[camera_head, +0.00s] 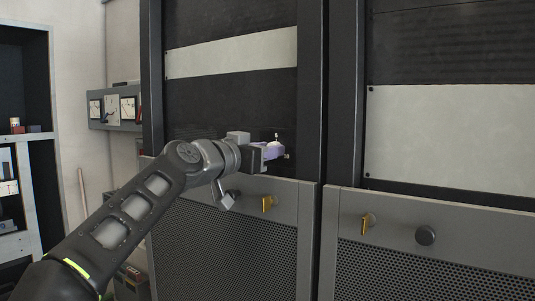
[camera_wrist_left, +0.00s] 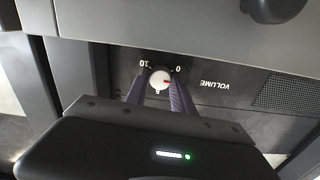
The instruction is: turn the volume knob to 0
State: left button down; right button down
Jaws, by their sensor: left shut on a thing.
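The volume knob (camera_wrist_left: 159,79) is round and white with a red pointer mark, on a dark panel in the left wrist view. Its scale reads 10 at upper left, 0 at upper right and 5 below; the word VOLUME appears upside down beside it. The red mark points right, close to the 0 side, a little below the 0 label. My left gripper (camera_wrist_left: 160,92) is shut on the knob, one dark purple finger on each side. In the head view my left gripper (camera_head: 275,151) is against the left rack's dark panel, largely hiding the knob. My right gripper is not in view.
The left rack has a perforated lower door (camera_head: 235,245) with a yellow latch (camera_head: 268,203) just below my gripper. A right rack with a pale panel (camera_head: 450,140) stands beside it. Wall gauges (camera_head: 112,110) and a shelf unit (camera_head: 12,190) are at far left.

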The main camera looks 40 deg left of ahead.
pick_arm(q)
jog(key=shift+n, duration=3.4)
jog(key=c, duration=1.1)
grip_release()
jog(key=s+b, duration=0.2)
jog(key=s, duration=0.5)
jog(key=shift+s, duration=0.4)
